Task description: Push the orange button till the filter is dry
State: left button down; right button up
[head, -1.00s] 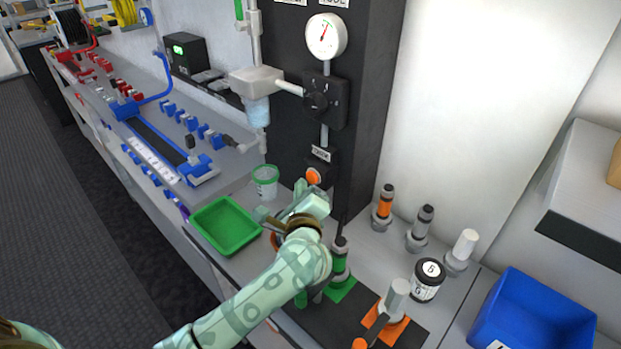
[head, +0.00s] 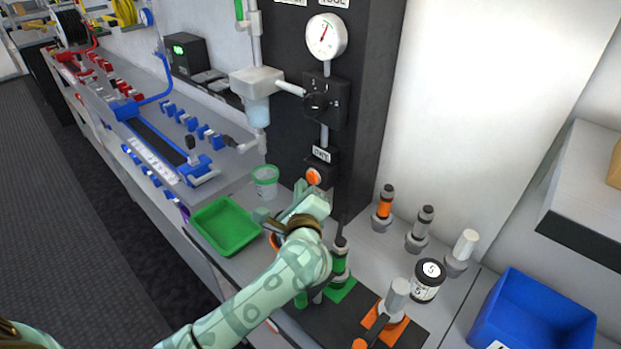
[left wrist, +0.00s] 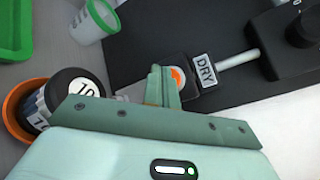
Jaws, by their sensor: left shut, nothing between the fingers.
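The orange button (head: 313,177) sits on a small dark box on the black panel, below a white label. In the left wrist view the orange button (left wrist: 178,77) shows beside a label reading DRY. My left gripper (head: 316,192) is shut and empty, its fingertips right at the button. In the left wrist view the gripper's closed fingers (left wrist: 162,84) cover part of the button. I cannot tell whether they touch it or press it in. The filter (head: 257,108) has a clear bowl under a white housing, with a bluish tint in the bowl. My right gripper is not in view.
A green tray (head: 226,226) and a green-rimmed cup (head: 265,182) stand left of my arm. An orange pot (left wrist: 17,112) is close to the gripper. Upright fittings, a black jar (head: 428,281) and a blue bin (head: 533,318) stand to the right.

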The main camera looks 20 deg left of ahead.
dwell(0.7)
pick_arm(q)
jog(key=shift+w+d+b, duration=0.15)
jog(key=shift+w+b, duration=0.2)
jog(key=shift+w, duration=0.1)
jog(key=shift+w+d+b, duration=0.15)
jog(key=shift+w+b, duration=0.15)
jog(key=shift+w, duration=0.1)
dwell(0.5)
jog(key=shift+s, duration=0.1)
jog(key=shift+s+a, duration=0.25)
jog(key=shift+s, duration=0.5)
jog(key=shift+s+a+p, duration=0.2)
jog(key=shift+s+a, duration=0.1)
jog(key=shift+s, duration=0.5)
jog(key=shift+s+a+p, duration=0.25)
jog(key=shift+s, duration=0.5)
jog(key=shift+s+a+p, duration=0.2)
jog(key=shift+s+a, duration=0.1)
jog(key=shift+s, duration=0.5)
